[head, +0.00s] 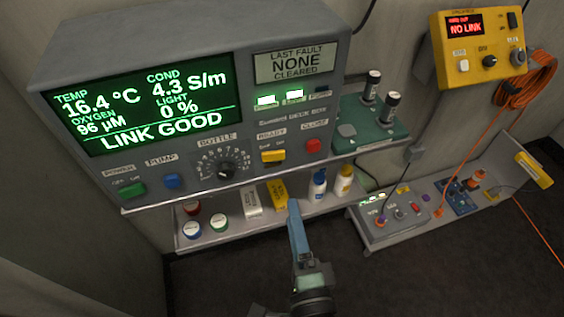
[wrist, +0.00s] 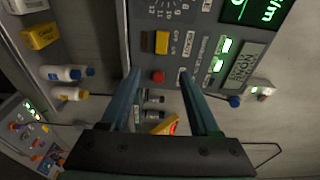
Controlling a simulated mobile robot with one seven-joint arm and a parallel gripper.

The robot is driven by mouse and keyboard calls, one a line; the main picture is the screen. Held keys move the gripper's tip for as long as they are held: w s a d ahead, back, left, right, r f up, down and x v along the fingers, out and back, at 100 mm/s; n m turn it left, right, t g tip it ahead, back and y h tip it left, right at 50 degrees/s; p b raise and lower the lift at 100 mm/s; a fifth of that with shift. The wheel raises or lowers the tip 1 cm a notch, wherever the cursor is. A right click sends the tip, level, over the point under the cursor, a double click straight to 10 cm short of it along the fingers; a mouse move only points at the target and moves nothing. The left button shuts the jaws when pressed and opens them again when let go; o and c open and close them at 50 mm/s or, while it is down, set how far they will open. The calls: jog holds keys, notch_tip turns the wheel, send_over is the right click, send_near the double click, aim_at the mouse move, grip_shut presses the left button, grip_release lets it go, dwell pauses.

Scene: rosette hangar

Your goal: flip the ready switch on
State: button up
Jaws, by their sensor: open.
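The ready switch (head: 273,156) is a yellow rocker under a READY label on the grey console. In the head view it lies right of the bottle dial and left of a red button. The yellow switch also shows in the wrist view (wrist: 162,42), just beyond my fingertips; I cannot tell which way it is set. My gripper (head: 293,206) is in front of the lower shelf, below the switch. In the wrist view my two fingers (wrist: 159,73) are apart, with nothing between them, and the red button shows between their tips. My gripper appears apart from the switch.
The console (head: 190,60) reads LINK GOOD. A green power switch (head: 132,189), a blue pump button (head: 172,181), the bottle dial (head: 226,170) and the red button (head: 313,146) surround the switch. A shelf (head: 262,226) with bottles and boxes sits below. A yellow box (head: 480,50) reads NO LINK.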

aim_at(279, 157)
jog(key=w+p, duration=0.1)
jog(key=w, duration=0.3)
jog(key=w+a+p, duration=0.1)
jog(key=w, duration=0.3)
jog(key=w+a+p, duration=0.1)
jog(key=w, duration=0.3)
jog(key=shift+w+a+r, duration=0.1)
jog(key=shift+w+a, duration=0.05)
jog(key=shift+w, duration=0.15)
grip_shut()
